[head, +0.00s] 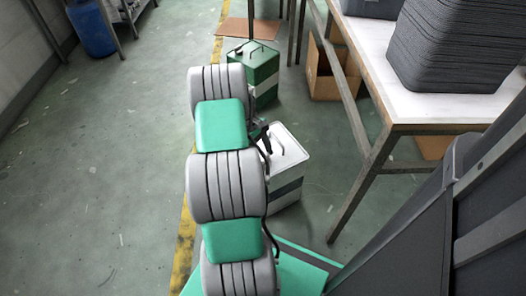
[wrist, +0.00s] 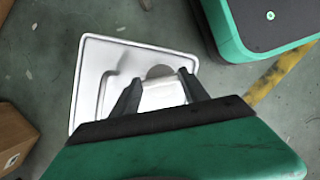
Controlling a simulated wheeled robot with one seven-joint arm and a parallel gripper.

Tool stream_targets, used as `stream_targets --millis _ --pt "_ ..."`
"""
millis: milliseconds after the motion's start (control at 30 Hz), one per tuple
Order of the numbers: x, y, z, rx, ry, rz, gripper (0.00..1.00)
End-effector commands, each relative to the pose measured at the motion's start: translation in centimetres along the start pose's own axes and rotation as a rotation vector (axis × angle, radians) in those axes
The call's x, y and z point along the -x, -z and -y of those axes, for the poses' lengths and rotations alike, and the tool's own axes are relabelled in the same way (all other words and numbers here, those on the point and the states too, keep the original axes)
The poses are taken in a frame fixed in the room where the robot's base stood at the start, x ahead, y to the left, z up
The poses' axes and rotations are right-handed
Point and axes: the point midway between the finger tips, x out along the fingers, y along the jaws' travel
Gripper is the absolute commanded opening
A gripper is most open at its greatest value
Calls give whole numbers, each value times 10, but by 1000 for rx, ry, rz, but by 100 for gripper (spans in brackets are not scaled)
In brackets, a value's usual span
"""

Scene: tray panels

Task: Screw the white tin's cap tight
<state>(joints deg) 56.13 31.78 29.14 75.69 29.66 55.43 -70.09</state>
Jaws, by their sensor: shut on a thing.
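In the head view my arm hides part of the tin, and the cap cannot be made out.
A green tin (head: 252,68) with a handle stands behind the white tin. A table (head: 400,98) with a stack of grey trays (head: 460,45) is on the right, its leg near the white tin. A cardboard box (head: 328,80) sits under it. The floor at left is open.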

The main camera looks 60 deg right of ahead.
Motion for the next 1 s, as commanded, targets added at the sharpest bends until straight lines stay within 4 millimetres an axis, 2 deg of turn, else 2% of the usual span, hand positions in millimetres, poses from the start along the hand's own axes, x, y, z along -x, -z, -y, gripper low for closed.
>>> stream_targets --millis 1000 --pt "-1 -4 -6 -889 369 -2 12"
